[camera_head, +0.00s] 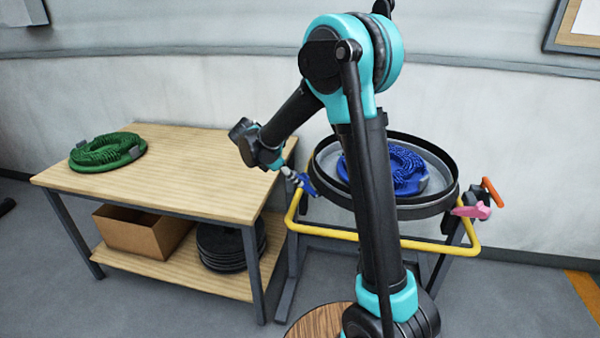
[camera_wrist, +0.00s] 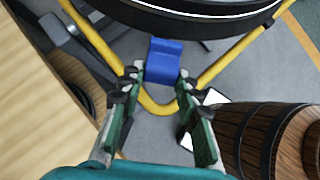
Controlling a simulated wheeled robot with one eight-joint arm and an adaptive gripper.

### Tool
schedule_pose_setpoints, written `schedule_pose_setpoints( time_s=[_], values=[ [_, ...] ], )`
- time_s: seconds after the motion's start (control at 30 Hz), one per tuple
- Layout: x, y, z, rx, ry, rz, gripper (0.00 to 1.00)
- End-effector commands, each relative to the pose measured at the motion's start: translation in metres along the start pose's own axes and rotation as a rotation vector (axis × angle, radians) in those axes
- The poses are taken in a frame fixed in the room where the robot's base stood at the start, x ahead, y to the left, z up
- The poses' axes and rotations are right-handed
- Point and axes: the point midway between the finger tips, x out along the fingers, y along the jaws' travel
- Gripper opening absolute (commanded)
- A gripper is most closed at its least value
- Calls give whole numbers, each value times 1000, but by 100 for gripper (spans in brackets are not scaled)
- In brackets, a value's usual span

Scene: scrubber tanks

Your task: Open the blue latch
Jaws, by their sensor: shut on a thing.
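The blue latch (camera_wrist: 164,58) is between the fingertips of my gripper (camera_wrist: 160,84) in the wrist view, beside the bend of the yellow rail (camera_wrist: 152,108). My gripper is shut on the latch, with one finger on each side of it. In the head view, the latch (camera_head: 307,184) shows as a small blue piece at the tip of my gripper (camera_head: 292,177), at the left side of the round black-rimmed tank (camera_head: 404,212). Part of the latch is hidden by the fingertips.
A blue scrubber pad (camera_head: 408,172) lies in the tank. A pink latch (camera_head: 474,210) and an orange handle (camera_head: 491,192) are on its right. A wooden table (camera_head: 190,175) on the left bears a green pad (camera_head: 107,153). A wooden barrel (camera_wrist: 255,140) stands low right in the wrist view.

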Motion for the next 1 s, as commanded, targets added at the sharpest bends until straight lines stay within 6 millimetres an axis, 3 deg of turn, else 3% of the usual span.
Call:
schedule_pose_setpoints(
  time_s=[0.4, 1.0],
  values=[
    [8, 0, -39, -3, 8, 0, 0],
    [14, -1, -51, -4, 10, -1, 0]
  ],
)
